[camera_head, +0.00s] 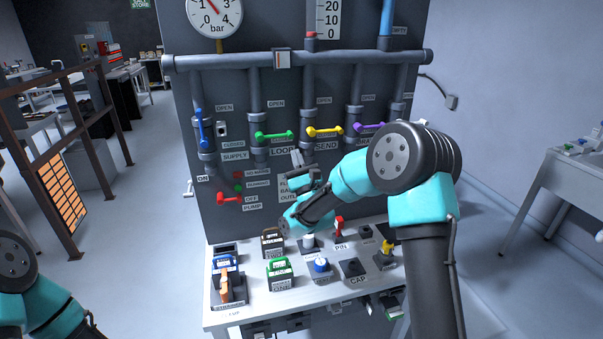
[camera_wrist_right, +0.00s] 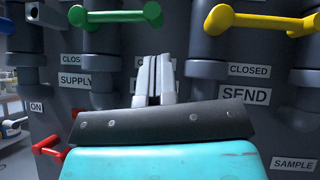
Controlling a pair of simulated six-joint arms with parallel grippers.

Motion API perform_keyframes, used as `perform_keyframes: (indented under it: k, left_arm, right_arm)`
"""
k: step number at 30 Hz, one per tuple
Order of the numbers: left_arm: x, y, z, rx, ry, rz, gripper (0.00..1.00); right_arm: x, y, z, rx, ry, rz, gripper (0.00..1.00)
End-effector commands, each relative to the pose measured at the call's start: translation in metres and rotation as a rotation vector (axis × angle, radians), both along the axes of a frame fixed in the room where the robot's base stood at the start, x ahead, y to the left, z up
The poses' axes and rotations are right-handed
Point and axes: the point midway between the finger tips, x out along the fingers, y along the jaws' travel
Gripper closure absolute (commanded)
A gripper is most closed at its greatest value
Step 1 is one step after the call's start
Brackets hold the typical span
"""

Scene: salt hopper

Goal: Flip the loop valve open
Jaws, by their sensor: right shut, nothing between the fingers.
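The loop valve's green handle (camera_head: 274,135) lies level across its pipe, above the LOOP label (camera_head: 282,151) and below an OPEN label. In the right wrist view the green handle (camera_wrist_right: 116,15) is at the top, left of the fingers. My right gripper (camera_head: 297,158) is shut and empty, with its fingers pointing up in front of the panel. It is below and to the right of the green handle, apart from it in the picture. The fingers also show in the right wrist view (camera_wrist_right: 155,72), hiding the label behind them. My left gripper is out of view.
A yellow handle (camera_head: 325,131) and a purple handle (camera_head: 370,126) lie level to the right. A blue handle (camera_head: 202,128) stands upright to the left. A red pump handle (camera_head: 229,198) is lower left. The table (camera_head: 246,310) below holds several small blocks and fittings.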

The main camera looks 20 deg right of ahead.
Motion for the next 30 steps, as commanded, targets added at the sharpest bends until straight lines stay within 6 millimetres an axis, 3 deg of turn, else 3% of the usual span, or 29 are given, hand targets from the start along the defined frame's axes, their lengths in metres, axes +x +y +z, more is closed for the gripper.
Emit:
perform_keyframes:
  k: [3, 9, 30]
  left_arm:
    - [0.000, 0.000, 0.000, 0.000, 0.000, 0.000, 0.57]
    - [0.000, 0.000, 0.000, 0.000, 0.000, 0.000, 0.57]
    - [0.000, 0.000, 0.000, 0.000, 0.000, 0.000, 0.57]
  right_arm:
    - [-0.001, 0.003, 0.018, 0.000, -0.003, 0.000, 1.00]
    - [-0.001, 0.006, 0.030, 0.000, -0.002, 0.000, 1.00]
    - [0.003, 0.016, 0.035, -0.052, 0.002, 0.016, 1.00]
